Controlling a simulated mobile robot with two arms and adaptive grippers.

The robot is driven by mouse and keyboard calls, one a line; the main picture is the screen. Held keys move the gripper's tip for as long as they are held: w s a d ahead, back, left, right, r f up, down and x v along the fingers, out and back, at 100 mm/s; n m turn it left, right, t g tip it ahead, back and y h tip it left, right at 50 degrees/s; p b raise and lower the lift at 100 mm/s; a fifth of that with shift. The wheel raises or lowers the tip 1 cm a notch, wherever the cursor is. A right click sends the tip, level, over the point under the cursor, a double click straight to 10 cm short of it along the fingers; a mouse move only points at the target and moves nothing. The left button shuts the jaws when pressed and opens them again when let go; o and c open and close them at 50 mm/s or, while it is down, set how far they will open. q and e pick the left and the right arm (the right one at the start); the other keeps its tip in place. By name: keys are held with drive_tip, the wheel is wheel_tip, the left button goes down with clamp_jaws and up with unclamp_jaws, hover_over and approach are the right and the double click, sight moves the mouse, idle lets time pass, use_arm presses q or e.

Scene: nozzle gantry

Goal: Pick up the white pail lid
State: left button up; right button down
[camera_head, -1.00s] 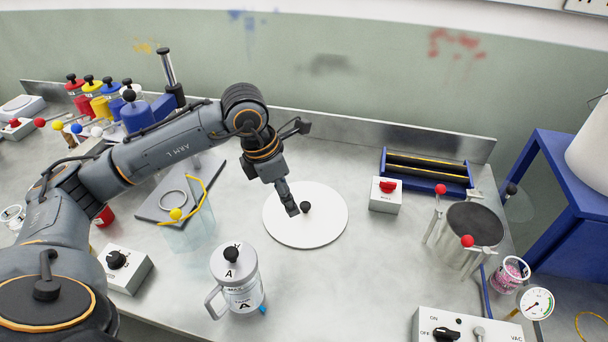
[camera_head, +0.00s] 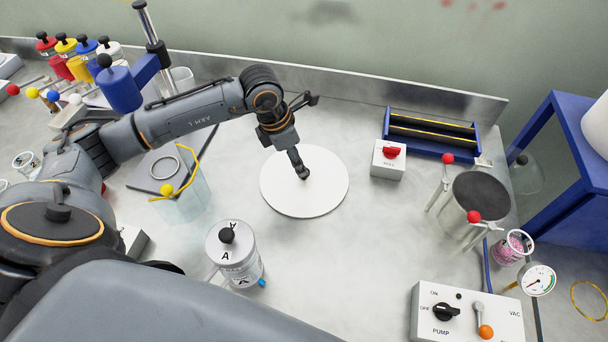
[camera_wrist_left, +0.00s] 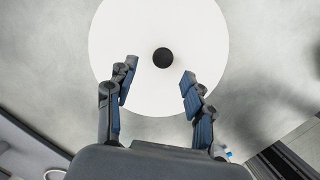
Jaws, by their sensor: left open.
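The white pail lid (camera_head: 325,190) is a flat white disc on the grey bench, in the middle of the head view. My left gripper (camera_head: 302,172) is over the lid's centre, pointing down, and hides the knob there. In the left wrist view the lid (camera_wrist_left: 205,35) shows its small black knob (camera_wrist_left: 162,61). The fingers of my left gripper (camera_wrist_left: 158,71) are spread, one on each side of the knob and a little short of it in the picture. They hold nothing. I cannot tell how high the fingertips are above the lid. My right gripper is out of view.
A lidded jug (camera_head: 232,255) marked A stands in front left of the lid. A clear vessel with a yellow handle (camera_head: 182,200) stands to the left. A box with a red knob (camera_head: 388,160) and a blue rack (camera_head: 432,150) are to the right. A pump box (camera_head: 465,318) is at front right.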

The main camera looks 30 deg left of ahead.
use_arm(q)
drive_tip(key=shift+d+f+p, duration=0.15)
drive_tip(key=shift+f+p, duration=0.15)
drive_tip(key=shift+f, duration=0.05)
drive_tip(key=p+x, duration=0.1)
drive_tip(key=x, duration=0.2)
drive_tip(key=shift+d+f, duration=0.15)
drive_tip(key=shift+f, duration=0.1)
drive_tip(key=shift+w+f, duration=0.15)
drive_tip(key=shift+f, duration=0.25)
drive_tip(key=shift+c, duration=0.2)
clamp_jaws()
